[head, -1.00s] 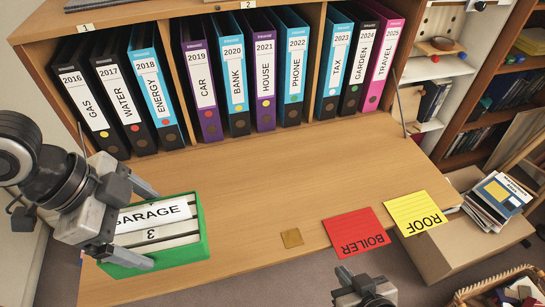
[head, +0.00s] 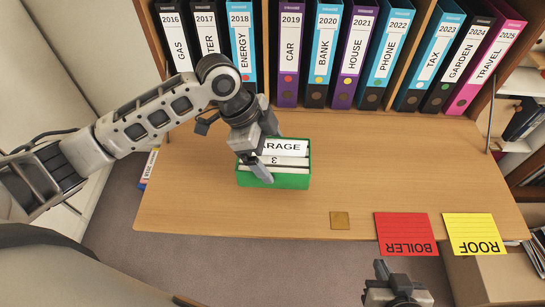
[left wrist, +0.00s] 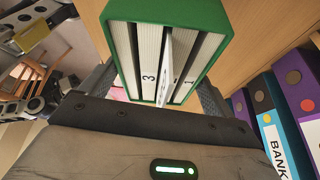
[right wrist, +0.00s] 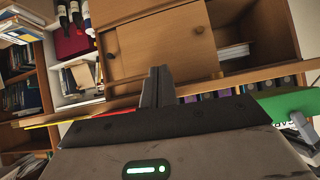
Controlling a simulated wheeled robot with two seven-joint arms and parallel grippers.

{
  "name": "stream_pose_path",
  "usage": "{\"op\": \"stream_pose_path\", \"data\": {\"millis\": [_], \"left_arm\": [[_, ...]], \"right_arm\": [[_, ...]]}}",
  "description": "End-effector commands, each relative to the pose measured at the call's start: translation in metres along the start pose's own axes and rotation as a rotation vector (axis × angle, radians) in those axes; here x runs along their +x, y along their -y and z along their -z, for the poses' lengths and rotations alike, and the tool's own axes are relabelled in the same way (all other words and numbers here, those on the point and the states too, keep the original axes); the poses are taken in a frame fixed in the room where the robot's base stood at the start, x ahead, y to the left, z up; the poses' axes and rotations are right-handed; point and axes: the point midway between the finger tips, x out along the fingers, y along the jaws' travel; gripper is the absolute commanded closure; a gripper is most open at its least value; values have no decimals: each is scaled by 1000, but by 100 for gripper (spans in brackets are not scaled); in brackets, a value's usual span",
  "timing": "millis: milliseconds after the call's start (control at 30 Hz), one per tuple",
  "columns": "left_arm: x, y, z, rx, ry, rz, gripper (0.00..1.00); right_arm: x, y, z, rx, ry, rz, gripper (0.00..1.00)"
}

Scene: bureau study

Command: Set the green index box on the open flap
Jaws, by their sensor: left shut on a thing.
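The green index box (head: 308,178) holds white cards and dividers with a GARAGE label, and appears upright over the left-middle part of the open wooden flap (head: 190,205). My left gripper (head: 262,155) is shut on the box, with one finger on its near side. In the left wrist view the green box (left wrist: 222,18) sits between the fingers. I cannot tell whether its underside touches the flap. My right gripper (head: 382,272) is empty in front of the flap's front edge; its fingers (right wrist: 158,85) look together in the right wrist view.
A row of labelled binders (head: 290,60) stands behind the flap. A brass plate (head: 340,220), a red BOILER card (head: 405,232) and a yellow ROOF card (head: 473,232) lie along the flap's front right. The flap's middle is clear. A cardboard box (head: 500,275) stands below right.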

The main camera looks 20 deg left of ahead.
Motion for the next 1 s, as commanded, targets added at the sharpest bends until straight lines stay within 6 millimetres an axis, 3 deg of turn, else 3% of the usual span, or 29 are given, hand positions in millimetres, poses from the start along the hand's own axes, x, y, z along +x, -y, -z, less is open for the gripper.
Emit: {"op": "stream_pose_path", "data": {"millis": [400, 767, 800, 833, 1000], "left_arm": [[37, 8, -10, 1, -2, 3, 64], [41, 7, -12, 2, -2, 3, 64], [43, 6, -14, 1, 1, 0, 8], [43, 6, -13, 1, 1, 1, 0], [42, 6, -13, 1, 1, 1, 0]], "right_arm": [[-3, 0, 4, 0, -1, -1, 100], [-1, -1, -2, 0, 10, -2, 100], [-1, -1, -2, 0, 10, -2, 100], [-1, -1, -2, 0, 10, -2, 100], [-1, -1, -2, 0, 9, -2, 100]]}}
